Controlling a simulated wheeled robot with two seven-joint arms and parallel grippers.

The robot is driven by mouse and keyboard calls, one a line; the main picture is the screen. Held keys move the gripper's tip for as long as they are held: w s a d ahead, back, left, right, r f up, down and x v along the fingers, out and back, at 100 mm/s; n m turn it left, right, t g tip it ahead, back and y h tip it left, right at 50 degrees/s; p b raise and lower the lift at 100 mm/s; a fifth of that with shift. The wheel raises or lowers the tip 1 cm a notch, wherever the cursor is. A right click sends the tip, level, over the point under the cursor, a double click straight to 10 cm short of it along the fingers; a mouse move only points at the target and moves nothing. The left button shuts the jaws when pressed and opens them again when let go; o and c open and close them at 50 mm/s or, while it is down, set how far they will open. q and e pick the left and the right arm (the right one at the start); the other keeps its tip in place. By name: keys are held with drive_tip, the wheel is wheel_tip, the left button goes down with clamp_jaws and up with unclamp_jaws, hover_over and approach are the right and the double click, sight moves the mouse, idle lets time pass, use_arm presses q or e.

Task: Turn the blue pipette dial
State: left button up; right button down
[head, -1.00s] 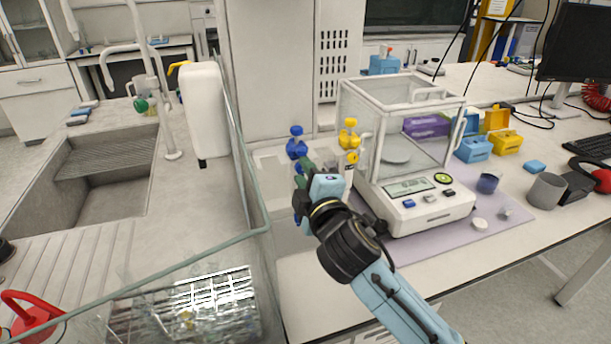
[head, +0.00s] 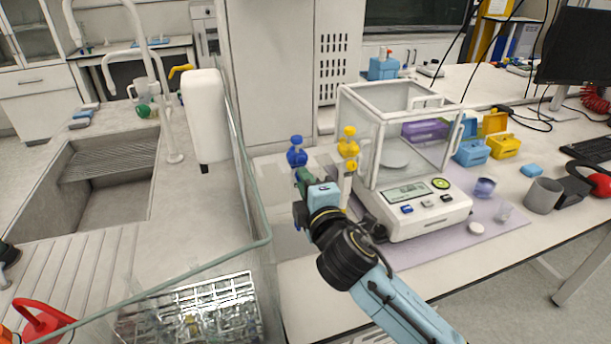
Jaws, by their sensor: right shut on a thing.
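A blue dispenser-like top (head: 297,152) stands on the bench at the back, left of a similar yellow top (head: 348,146). No separate dial can be made out on the blue one. My right gripper (head: 304,187) is in front of and below the blue top in the head view, apart from it in the picture. It is shut on a small green-topped thing (head: 304,175), largely hidden by the gripper and wrist. My left gripper is not in view.
A balance with a clear glass case (head: 405,205) stands close to the right of my right gripper. A glass pane edge (head: 243,160) and a wire rack (head: 190,308) lie to the left. Blue and yellow boxes (head: 503,146) stand farther right.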

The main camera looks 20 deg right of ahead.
drive_tip(key=shift+n+p, duration=1.85)
drive_tip(key=shift+n, duration=0.15)
drive_tip(key=c, duration=1.5)
unclamp_jaws()
drive_tip(key=shift+c, duration=0.2)
drive_tip(key=s, duration=1.3)
drive_tip(key=shift+s+d+b, duration=0.2)
drive_tip(key=shift+d+b, duration=0.05)
drive_tip(key=shift+b, duration=0.15)
